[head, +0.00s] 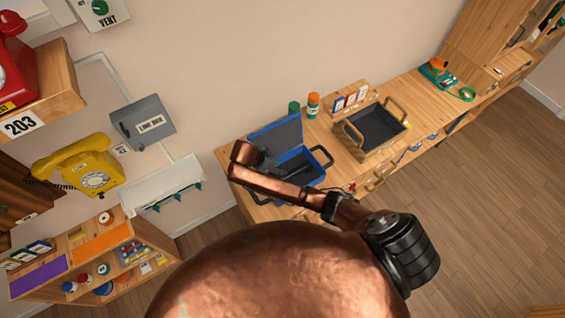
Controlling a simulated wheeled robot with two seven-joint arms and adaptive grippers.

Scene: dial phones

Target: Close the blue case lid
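The blue case (318,158) stands open on the wooden counter, with its lid (277,137) raised at the back, toward the wall. A dark inside and a black handle on the right side show. My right arm reaches across the front of the case from the lower right. My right gripper (268,158) is small and dark at the arm's far end, over the case's left part near the lid. I cannot tell if it touches the lid, or whether its fingers are open. The arm hides the case's front left. My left gripper is not in view.
A wooden tray (397,145) with a dark inside stands right of the case. Green (294,107) and orange-capped (313,105) containers stand behind the case. A yellow phone (80,168) and grey box (143,122) are at the left.

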